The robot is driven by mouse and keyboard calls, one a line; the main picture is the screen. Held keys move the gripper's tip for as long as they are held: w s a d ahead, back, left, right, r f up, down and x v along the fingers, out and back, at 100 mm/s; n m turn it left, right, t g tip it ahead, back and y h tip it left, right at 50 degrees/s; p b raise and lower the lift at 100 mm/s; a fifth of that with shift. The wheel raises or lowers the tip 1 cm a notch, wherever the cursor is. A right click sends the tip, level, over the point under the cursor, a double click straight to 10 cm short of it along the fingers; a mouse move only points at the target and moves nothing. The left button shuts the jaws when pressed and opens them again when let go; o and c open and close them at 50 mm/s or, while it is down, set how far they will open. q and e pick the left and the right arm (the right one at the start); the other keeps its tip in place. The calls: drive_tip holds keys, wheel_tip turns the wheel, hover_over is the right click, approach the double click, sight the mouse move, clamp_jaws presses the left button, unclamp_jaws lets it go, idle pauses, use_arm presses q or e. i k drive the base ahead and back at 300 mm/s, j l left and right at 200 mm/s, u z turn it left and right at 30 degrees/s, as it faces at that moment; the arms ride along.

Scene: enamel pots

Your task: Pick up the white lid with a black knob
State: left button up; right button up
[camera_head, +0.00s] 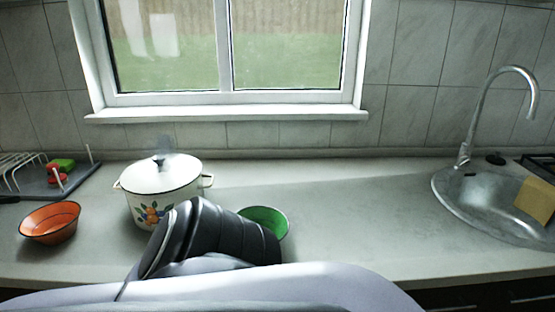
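The white lid (160,178) sits on a white enamel pot (151,211) on the counter, left of the middle. Its black knob (159,161) stands up at the centre, and a faint grey haze shows above it. The pot has a painted fruit pattern and a handle on each side. A dark, ribbed part of one of my arms is in front and covers the pot's lower right. I cannot see the fingers of either gripper, and nothing visible touches the lid.
An orange bowl (50,223) stands left of the pot and a green bowl (265,219) to its right, partly behind my arm. A dish rack (25,168) is at far left, a sink (483,203) with a tall tap (480,110) at right. The counter (365,205) between is clear.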

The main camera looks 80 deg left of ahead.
sight(134, 179)
drive_tip(key=k+u, duration=0.15)
drive_tip(key=u, duration=3.05)
drive_tip(key=j+z, duration=0.25)
drive_tip(key=k+l, duration=0.05)
